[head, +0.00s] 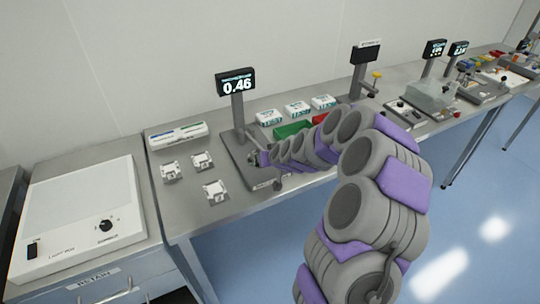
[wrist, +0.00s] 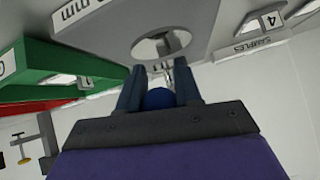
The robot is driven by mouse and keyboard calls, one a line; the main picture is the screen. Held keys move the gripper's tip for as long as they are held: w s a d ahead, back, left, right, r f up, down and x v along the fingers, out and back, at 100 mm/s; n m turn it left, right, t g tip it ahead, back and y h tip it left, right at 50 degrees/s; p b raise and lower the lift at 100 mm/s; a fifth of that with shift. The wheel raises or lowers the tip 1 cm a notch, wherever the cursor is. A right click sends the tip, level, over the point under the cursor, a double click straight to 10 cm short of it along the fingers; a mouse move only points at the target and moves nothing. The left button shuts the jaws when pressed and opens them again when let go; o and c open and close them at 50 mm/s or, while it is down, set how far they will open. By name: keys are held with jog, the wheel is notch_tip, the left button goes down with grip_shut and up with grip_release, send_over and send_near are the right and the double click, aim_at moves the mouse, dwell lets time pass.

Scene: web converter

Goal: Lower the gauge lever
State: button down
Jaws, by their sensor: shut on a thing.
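The gauge (head: 236,150) is a grey stand with a flat base on the bench, and its display (head: 236,83) reads 0.46. My gripper (head: 257,158) is at the front of the gauge's post, low over the base; my arm hides part of this spot. In the wrist view, my gripper (wrist: 159,78) has its two dark fingers shut on a round blue knob (wrist: 160,99), which I take to be the end of the gauge lever. A thin metal rod (wrist: 169,69) shows just beyond the fingers, near a round opening (wrist: 161,45) in the grey body. The lever's tilt is not clear.
Small white sample holders (head: 202,161) lie left of the gauge. A green bin (head: 292,129) and white test boxes (head: 297,109) stand behind my arm. More instruments (head: 433,93) line the bench to the right.

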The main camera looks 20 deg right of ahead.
jog(key=shift+f+b, duration=0.35)
jog(key=shift+f, duration=0.95)
dwell(0.6)
jog(key=c, duration=0.8)
grip_release()
jog(key=shift+w, duration=0.1)
jog(key=p+v, duration=0.3)
jog(key=v, duration=1.4)
jog(key=shift+d, duration=0.1)
